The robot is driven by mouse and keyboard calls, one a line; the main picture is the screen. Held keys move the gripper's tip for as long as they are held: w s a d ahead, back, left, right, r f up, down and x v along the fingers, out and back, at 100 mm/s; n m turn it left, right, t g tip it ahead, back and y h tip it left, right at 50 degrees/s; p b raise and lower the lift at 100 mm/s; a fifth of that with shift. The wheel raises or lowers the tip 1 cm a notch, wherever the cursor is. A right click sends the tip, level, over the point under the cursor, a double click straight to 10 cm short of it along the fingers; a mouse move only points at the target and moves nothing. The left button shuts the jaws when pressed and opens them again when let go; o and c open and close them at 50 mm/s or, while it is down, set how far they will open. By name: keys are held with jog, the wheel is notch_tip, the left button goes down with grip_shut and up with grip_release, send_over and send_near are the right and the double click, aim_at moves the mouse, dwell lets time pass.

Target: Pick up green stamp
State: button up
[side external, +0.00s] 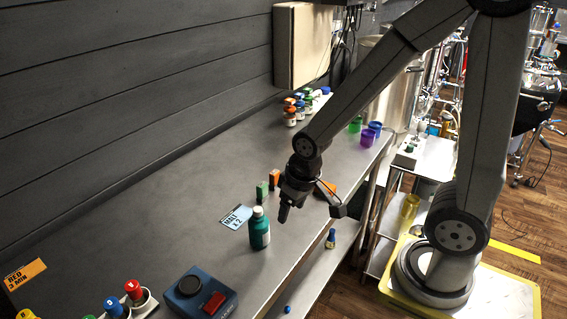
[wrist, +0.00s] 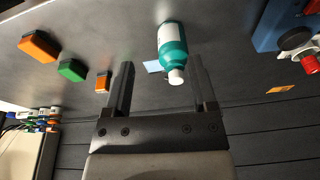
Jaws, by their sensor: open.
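The green stamp (side external: 262,191) is a small green block standing on the grey bench, just left of my gripper in the side view. In the wrist view the green stamp (wrist: 72,70) lies left of the fingers, between two orange blocks. My gripper (side external: 284,212) is open, above the bench and pointing down. In the wrist view its two fingers (wrist: 161,64) are spread with nothing held between them. A teal bottle (side external: 260,230) with a white cap stands close to the gripper; in the wrist view the bottle (wrist: 173,45) shows between and beyond the fingertips.
An orange block (side external: 274,178) stands behind the green stamp, and another orange block (side external: 327,189) is behind my gripper. A blue card (side external: 236,217) lies left of the bottle. A blue box with a red button (side external: 200,294) is at the front. The bench's left middle is clear.

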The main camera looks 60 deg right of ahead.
jog(key=w+d+f+m+g, duration=0.1)
jog(key=w+d+m, duration=0.5)
jog(key=w+m, duration=0.4)
jog(key=m+g, duration=0.2)
jog(key=m, duration=0.5)
send_over(262, 184)
notch_tip(262, 184, down, 3)
jog(key=shift+r, duration=0.1)
jog(key=shift+f, duration=1.35)
jog(key=shift+f, duration=0.1)
jog(key=shift+f, duration=2.5)
grip_shut()
